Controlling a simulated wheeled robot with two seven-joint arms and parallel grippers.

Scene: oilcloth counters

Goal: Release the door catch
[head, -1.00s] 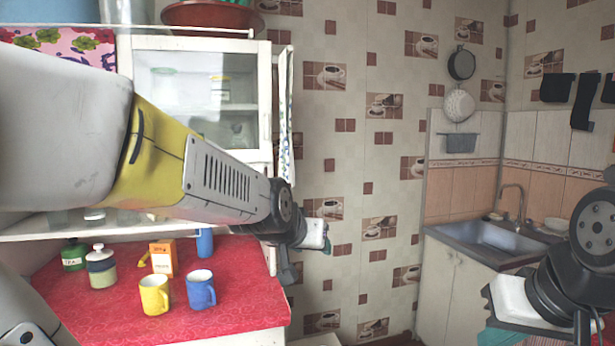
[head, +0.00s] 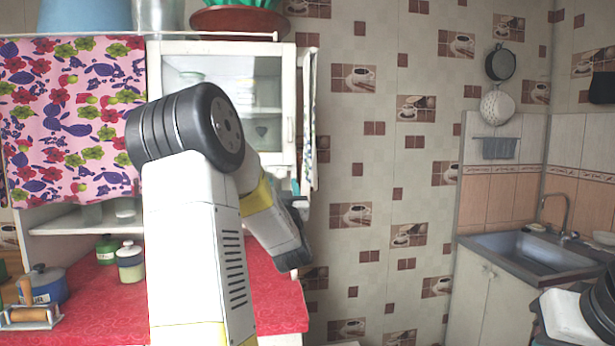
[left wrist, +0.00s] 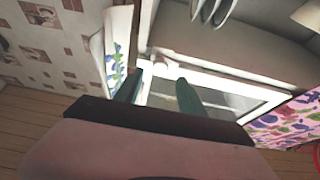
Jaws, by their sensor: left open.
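The wall cabinet has a white-framed glass door (head: 222,47), seen behind my left arm in the head view.
A narrow white panel with patterned cloth (head: 309,125) stands at the cabinet's right side. A floral curtain (head: 70,120) hangs on the left. The red counter (head: 275,300) below holds a green jar (head: 106,250), a pale canister (head: 130,264) and a blue pot (head: 48,284). A sink (head: 520,250) is at right.

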